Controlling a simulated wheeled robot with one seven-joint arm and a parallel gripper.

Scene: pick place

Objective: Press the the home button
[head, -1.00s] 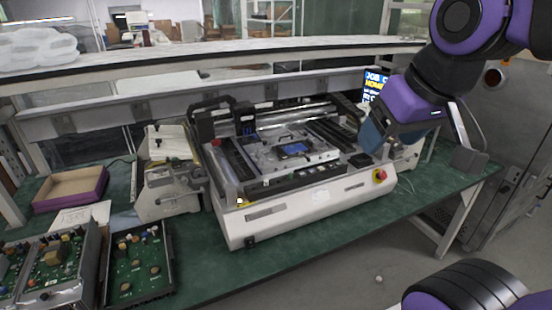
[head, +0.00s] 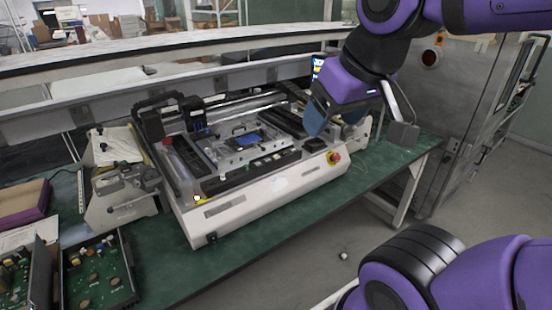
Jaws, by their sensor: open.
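The white benchtop machine (head: 265,195) stands on the green table and has a row of dark controls along its front panel (head: 265,165). A small lit screen (head: 317,66) with coloured text shows at the machine's back right, partly hidden behind my arm. The home button cannot be told apart at this size. My gripper (head: 320,118) hangs over the machine's right end, in front of the screen and above the red knob. Its fingertips are not clear, and I cannot tell whether it touches anything. Nothing is visible in it.
A grey fixture (head: 120,190) and open circuit-board boxes (head: 97,270) stand to the left. A metal cabinet (head: 455,120) is at the right. The green table (head: 235,268) is bare in front of the machine.

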